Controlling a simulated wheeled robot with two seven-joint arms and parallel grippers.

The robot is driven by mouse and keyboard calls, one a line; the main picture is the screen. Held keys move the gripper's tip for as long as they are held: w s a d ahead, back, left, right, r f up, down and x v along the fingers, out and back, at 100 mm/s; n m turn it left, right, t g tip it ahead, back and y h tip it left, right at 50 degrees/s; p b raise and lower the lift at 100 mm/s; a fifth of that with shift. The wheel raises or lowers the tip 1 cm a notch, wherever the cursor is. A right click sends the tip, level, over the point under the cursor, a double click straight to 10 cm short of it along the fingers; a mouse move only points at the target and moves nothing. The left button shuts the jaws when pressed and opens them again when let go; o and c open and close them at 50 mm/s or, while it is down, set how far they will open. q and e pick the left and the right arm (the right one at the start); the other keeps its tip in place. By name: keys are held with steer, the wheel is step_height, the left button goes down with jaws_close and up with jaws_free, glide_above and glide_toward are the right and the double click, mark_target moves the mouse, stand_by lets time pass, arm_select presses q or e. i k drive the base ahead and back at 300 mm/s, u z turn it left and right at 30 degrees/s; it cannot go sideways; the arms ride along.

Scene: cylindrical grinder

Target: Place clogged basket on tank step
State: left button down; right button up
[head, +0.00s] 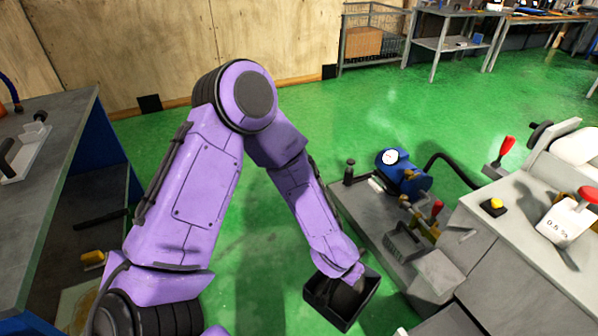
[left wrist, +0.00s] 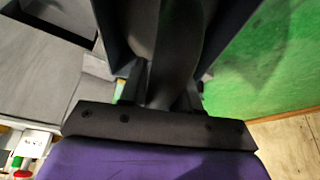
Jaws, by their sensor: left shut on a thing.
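My left gripper (head: 352,280) is shut on a black open-topped basket (head: 319,303) with dark contents, held in the air over the green floor at the lower middle of the head view. It hangs just left of the grey tank (head: 365,217). In the left wrist view, the left gripper (left wrist: 163,95) is around a dark upright part of the basket (left wrist: 117,30), which fills the top centre. The fingertips are partly hidden. A second, grey basket (head: 404,243) sits on the tank. Which surface is the step, I cannot tell. My right gripper is not in view.
A blue pump with a gauge (head: 405,177) and a black hose stand on the tank. The grinder's grey body (head: 510,250), with red-handled levers, is at right. A workbench (head: 50,180) is at left. The green floor (head: 330,130) beyond is clear.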

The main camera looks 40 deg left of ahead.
mark_target(364, 204)
steer(key=u, duration=1.6)
steer(key=i, duration=3.55)
steer(key=z, duration=1.6)
